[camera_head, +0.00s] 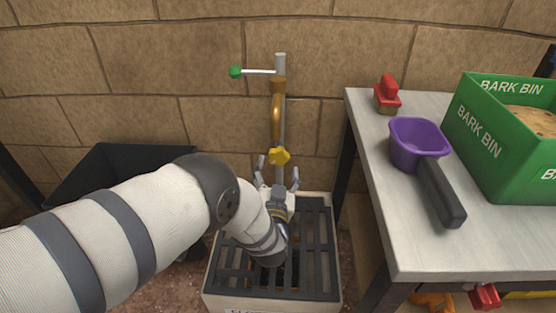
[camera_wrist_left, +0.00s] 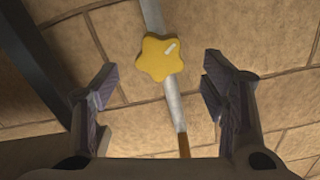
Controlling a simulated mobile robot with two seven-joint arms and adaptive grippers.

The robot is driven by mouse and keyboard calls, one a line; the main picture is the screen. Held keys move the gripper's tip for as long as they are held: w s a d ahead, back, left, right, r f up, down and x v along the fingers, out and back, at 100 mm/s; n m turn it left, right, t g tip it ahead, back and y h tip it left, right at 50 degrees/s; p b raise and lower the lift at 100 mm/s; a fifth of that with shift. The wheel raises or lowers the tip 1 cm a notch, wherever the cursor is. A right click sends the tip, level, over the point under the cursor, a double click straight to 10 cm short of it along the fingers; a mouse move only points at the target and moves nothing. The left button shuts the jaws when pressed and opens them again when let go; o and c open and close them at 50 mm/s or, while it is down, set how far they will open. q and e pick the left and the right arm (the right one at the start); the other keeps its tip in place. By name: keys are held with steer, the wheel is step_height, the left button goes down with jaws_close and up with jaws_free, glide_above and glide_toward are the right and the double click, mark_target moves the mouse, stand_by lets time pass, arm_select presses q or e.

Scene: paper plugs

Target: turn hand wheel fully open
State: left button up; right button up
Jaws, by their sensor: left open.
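The yellow star-shaped hand wheel (camera_head: 280,156) is on a grey upright pipe (camera_head: 281,62) against the brick wall. My left gripper (camera_head: 277,173) is open just below and in front of the wheel. In the left wrist view the wheel (camera_wrist_left: 162,58) shows between and beyond the two spread fingers (camera_wrist_left: 158,88), a little left of centre, and neither finger touches it. A white mark shows on the wheel's face. My right gripper is in neither view.
A lever with a green knob (camera_head: 235,72) and a brown spout (camera_head: 276,112) are on the pipe above the wheel. A grated basin (camera_head: 323,243) stands below. At right, a table (camera_head: 405,245) holds a purple scoop (camera_head: 415,140), a red-handled tool (camera_head: 387,91) and a green bark bin (camera_head: 480,145).

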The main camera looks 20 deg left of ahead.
mark_target(279, 159)
arm_select(q)
steer(key=shift+m, duration=1)
steer(key=shift+f+b+x, duration=0.2)
steer(key=shift+b+x, duration=0.7)
steer(key=shift+x, duration=0.45)
steer(key=shift+w+a+r+b, duration=0.1)
steer(key=shift+w+a+b, duration=0.2)
steer(key=shift+w, duration=0.3)
steer(key=shift+c, duration=0.6)
steer(key=shift+d, duration=0.1)
steer(key=c, duration=1)
